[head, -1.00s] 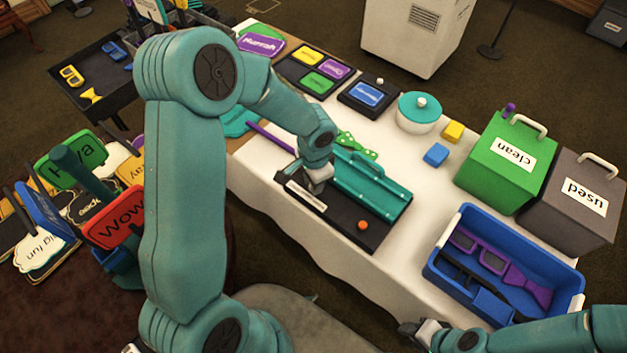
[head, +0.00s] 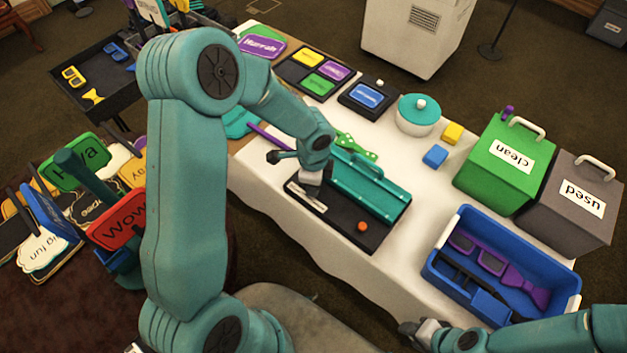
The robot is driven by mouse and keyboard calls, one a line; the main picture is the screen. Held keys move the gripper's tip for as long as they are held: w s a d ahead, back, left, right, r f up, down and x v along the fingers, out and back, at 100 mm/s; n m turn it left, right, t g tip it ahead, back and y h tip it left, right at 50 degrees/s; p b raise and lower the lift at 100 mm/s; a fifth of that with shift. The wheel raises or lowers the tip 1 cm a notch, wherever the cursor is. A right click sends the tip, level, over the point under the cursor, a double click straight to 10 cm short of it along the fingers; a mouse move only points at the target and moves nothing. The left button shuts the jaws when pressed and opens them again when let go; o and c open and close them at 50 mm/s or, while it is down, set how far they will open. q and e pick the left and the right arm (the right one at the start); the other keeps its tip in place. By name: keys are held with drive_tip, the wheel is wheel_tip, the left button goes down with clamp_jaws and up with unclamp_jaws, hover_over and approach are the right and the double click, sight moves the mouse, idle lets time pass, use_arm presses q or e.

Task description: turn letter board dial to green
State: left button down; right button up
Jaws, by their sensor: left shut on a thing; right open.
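The letter board (head: 376,238) is a dark flat base on the white table, with a teal hinged part, an orange knob (head: 362,227) and a pale strip near its left end. My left gripper (head: 311,190) is down at the board's left end, shut on what appears to be the dial. The fingers and wrist hide the dial, and its colour setting cannot be seen. My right gripper (head: 420,334) is low at the bottom right, open, in front of the table and apart from the board.
A blue tray (head: 440,285) with purple glasses and a bow tie stands right of the board. Green (head: 497,180) and grey (head: 572,215) bins stand behind it.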

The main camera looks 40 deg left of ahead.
use_arm(q)
drive_tip(key=shift+w+r, duration=0.1)
idle(0.4)
drive_tip(key=c, duration=0.9)
unclamp_jaws()
wheel_tip(320, 180, up, 16)
drive_tip(key=shift+s+r+p, duration=0.15)
drive_tip(key=shift+s+p, duration=0.15)
drive_tip(key=shift+p, duration=0.15)
drive_tip(key=shift+s+d, duration=0.1)
drive_tip(key=shift+d, duration=0.05)
